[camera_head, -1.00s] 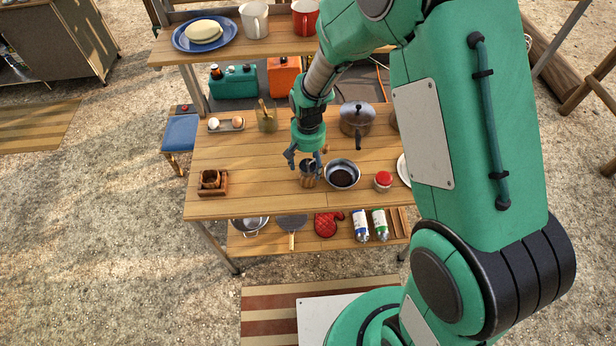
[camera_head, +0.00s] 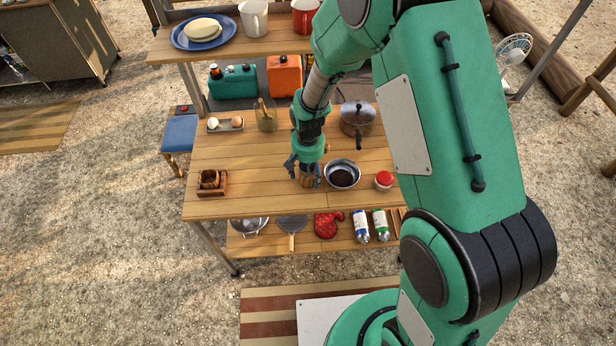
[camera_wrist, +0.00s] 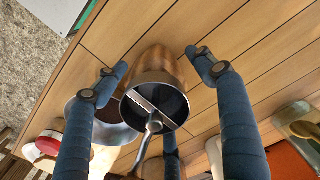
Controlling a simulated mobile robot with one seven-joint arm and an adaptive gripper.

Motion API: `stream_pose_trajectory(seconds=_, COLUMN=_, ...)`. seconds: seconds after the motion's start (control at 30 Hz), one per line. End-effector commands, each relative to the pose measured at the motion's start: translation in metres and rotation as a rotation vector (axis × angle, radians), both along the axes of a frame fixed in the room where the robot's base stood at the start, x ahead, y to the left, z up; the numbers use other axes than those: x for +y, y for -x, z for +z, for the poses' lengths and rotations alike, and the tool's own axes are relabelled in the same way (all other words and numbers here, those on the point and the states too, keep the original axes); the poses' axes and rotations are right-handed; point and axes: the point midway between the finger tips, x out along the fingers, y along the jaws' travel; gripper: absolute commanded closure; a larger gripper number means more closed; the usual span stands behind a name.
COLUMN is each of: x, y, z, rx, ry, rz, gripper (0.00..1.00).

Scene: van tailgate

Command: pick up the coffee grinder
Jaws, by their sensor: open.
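The coffee grinder (camera_wrist: 155,92) stands upright on the wooden table, a brown and metal cylinder with an open top and a crank handle. In the head view the coffee grinder (camera_head: 306,181) is mostly hidden by my gripper (camera_head: 305,172). My gripper (camera_wrist: 160,78) is open, pointing down, with its blue fingers spread around the grinder's upper part. In the wrist view, gaps show between the fingertips and the grinder's body.
A metal bowl (camera_head: 342,174) stands close to the right of the grinder. A red-lidded jar (camera_head: 384,180) is farther right and a lidded pot (camera_head: 357,119) behind. A wooden holder (camera_head: 211,183) sits at left. The table between the holder and grinder is clear.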

Motion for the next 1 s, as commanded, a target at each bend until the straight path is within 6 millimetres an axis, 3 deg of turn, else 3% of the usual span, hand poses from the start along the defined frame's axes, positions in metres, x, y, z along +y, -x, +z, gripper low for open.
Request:
stream_pose_trajectory(seconds=0.2, x=0.0001, y=-0.0004, z=-0.0138, rx=-0.001, ry=0.0, rz=0.0, gripper=0.31)
stream_pose_trajectory(seconds=0.73, x=0.0, y=-0.0004, z=-0.0135, rx=-0.001, ry=0.0, rz=0.0, gripper=0.31)
stream_pose_trajectory(seconds=1.0, x=0.0001, y=-0.0005, z=-0.0134, rx=-0.001, ry=0.0, rz=0.0, gripper=0.84)
